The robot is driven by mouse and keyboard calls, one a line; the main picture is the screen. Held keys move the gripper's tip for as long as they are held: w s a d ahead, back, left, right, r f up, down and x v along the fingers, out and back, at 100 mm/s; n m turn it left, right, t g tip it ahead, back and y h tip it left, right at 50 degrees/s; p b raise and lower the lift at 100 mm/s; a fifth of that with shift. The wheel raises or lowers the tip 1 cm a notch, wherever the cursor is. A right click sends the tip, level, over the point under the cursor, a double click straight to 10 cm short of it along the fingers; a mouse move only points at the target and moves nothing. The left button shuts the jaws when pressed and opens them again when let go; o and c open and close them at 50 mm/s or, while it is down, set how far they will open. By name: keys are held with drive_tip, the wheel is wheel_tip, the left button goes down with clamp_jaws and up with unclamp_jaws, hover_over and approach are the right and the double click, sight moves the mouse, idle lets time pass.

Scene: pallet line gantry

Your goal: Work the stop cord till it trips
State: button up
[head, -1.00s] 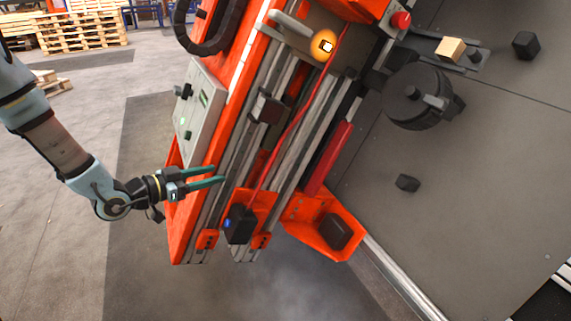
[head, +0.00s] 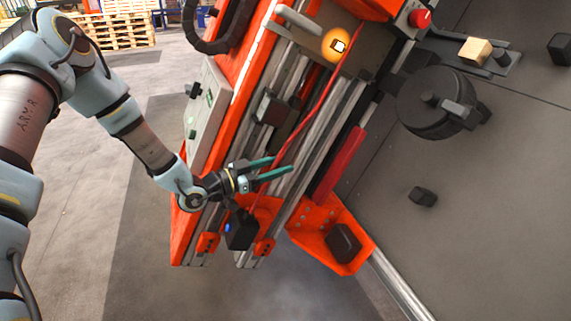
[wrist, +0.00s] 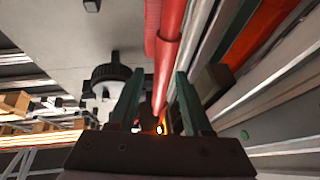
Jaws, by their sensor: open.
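The red stop cord (head: 328,88) runs slantwise down the orange and metal gantry frame in the head view, from near the round amber lamp (head: 337,45) to a black box (head: 241,232) with a blue light. My gripper (head: 284,165) is open at the cord's lower part, with its two green fingers pointing right across it. In the wrist view the cord (wrist: 168,50) passes lengthwise between the open fingers (wrist: 158,74). I cannot tell whether either finger touches it. The cord's far end is hidden behind the gripper's base in the wrist view.
Metal rails and a dark block (head: 271,108) lie close around the cord. A grey control panel (head: 205,115) is on the frame's left side. A red knob (head: 420,18) and a black reel (head: 435,103) are to the right.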

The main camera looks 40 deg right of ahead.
drive_tip(key=shift+s+d, duration=0.2)
drive_tip(key=shift+d, duration=0.9)
clamp_jaws()
idle(0.7)
